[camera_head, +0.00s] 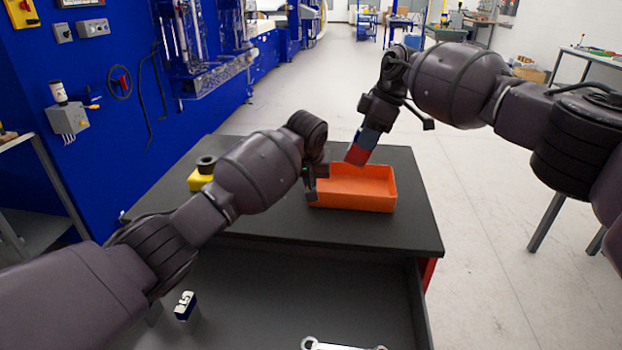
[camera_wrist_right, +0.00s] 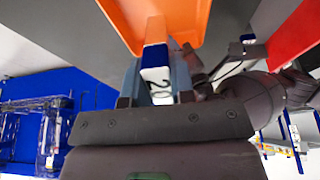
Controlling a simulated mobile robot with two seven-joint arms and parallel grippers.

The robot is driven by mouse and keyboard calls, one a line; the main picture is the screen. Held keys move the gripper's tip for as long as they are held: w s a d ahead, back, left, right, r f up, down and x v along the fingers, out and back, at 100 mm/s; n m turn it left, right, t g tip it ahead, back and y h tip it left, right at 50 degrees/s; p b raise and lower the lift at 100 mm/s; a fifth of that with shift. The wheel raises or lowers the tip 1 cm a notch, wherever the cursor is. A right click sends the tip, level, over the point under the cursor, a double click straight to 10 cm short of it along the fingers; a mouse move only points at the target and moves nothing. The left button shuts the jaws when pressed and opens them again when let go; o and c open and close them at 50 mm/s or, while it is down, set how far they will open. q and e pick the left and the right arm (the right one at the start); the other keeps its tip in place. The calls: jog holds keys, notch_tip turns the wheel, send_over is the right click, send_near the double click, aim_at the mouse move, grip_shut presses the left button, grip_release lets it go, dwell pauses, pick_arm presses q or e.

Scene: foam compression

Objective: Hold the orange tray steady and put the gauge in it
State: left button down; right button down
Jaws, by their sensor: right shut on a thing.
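The orange tray (camera_head: 372,203) sits on the dark table top, right of its middle; its wall also shows at the top of the right wrist view (camera_wrist_right: 190,18). My right gripper (camera_head: 362,148) is shut on the gauge (camera_head: 356,155), a small block with a red face in the head view. In the right wrist view the gauge (camera_wrist_right: 157,76) shows a blue end and a white face with a dark number between the fingers.
A yellow block with a black ring (camera_head: 201,176) stands at the table's left. Below, an open drawer (camera_head: 270,285) holds a block marked 15 (camera_head: 185,305) and a pale metal piece (camera_head: 340,345). The table's right front is clear.

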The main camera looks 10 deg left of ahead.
aim_at(364, 166)
jog(key=shift+f, duration=1.8)
jog(key=c, duration=0.9)
grip_release()
pick_arm(q)
jog(key=shift+r, duration=0.1)
pick_arm(e)
jog(key=v, duration=1.2)
pick_arm(q)
jog(key=c, duration=1.2)
grip_release()
jog(key=shift+c, duration=0.2)
